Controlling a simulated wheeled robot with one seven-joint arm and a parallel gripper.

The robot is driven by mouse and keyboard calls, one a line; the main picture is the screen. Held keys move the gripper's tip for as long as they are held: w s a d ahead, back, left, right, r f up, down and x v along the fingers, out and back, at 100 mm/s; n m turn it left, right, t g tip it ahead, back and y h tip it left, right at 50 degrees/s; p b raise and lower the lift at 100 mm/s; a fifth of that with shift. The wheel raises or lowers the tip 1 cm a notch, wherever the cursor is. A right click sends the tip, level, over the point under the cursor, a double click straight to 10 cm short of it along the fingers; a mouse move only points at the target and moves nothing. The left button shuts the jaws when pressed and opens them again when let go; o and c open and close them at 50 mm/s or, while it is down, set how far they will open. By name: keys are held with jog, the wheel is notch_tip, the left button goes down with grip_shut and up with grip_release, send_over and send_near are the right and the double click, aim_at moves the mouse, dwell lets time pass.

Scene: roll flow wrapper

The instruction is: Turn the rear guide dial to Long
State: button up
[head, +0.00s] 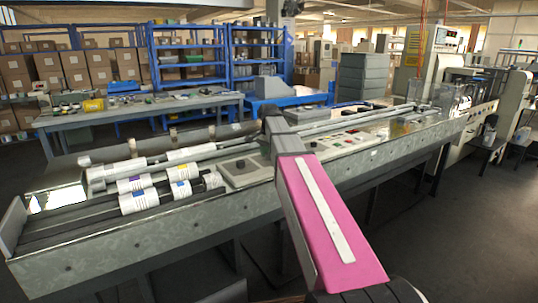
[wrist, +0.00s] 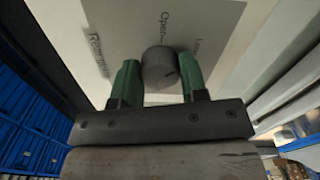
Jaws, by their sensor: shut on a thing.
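In the wrist view, a dark round dial (wrist: 160,70) stands on a pale label plate (wrist: 215,20). The dial's pointer is not clear. My gripper (wrist: 159,62) is shut on the dial, with one green finger on each side of it. In the head view, my arm's dark end (head: 272,125) reaches over the wrapping machine's bed (head: 140,240); the fingers and gripped dial are hidden there.
In the head view, a grey panel with a dark knob (head: 240,165) sits left of my arm. White labelled rolls (head: 140,200) lie further left. Open floor (head: 450,230) lies at the front right.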

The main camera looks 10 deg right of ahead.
jog(key=shift+m, duration=0.7)
jog(key=o, duration=0.9)
notch_tip(320, 180, up, 11)
jog(key=shift+f, duration=0.1)
